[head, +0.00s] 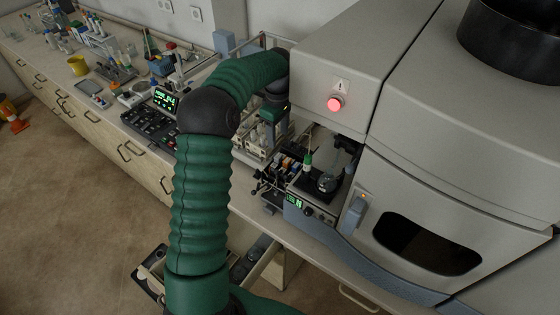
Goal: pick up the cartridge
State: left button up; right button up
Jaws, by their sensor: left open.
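My left arm rises from the bottom, bends at a black elbow and reaches over the bench. Its gripper (268,140) points down beside the spectrometer (335,70), in front of a pale rack-like device. The gripper is open; its fingertips are small and hard to make out, and I see nothing held. I cannot pick out the cartridge with certainty. A small upright green-and-white piece (308,160) stands in the spectrometer's open bay, to the right of the gripper and apart from it. My right gripper is out of view.
A pump-like cluster (287,165) with coloured parts sits beside the bay. The spectrometer has a red lit button (335,103) and overhangs the bay. A black control panel with a green display (165,99) lies left of my arm. Glassware crowds the far bench.

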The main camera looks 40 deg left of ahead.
pick_arm(q)
send_over(278, 155)
jog(key=f, duration=0.5)
jog(key=shift+d+p, duration=0.3)
jog(key=shift+p, duration=0.05)
jog(key=f+p, duration=0.1)
jog(key=f, duration=0.1)
jog(key=a+f+p, duration=0.1)
jog(key=f, duration=0.1)
jog(key=shift+w+f, duration=0.1)
jog(key=shift+f, duration=0.15)
jog(key=shift+f+p, duration=0.3)
jog(key=shift+f, duration=0.1)
jog(key=shift+s+d, duration=0.1)
jog(key=shift+s, duration=0.15)
jog(key=shift+d, duration=0.15)
jog(key=shift+w+d, duration=0.1)
jog(key=shift+d, duration=0.15)
jog(key=c, duration=0.3)
jog(key=shift+w, duration=0.1)
jog(key=c, duration=0.5)
jog(key=shift+c, duration=1.2)
jog(key=shift+a, duration=0.3)
grip_shut()
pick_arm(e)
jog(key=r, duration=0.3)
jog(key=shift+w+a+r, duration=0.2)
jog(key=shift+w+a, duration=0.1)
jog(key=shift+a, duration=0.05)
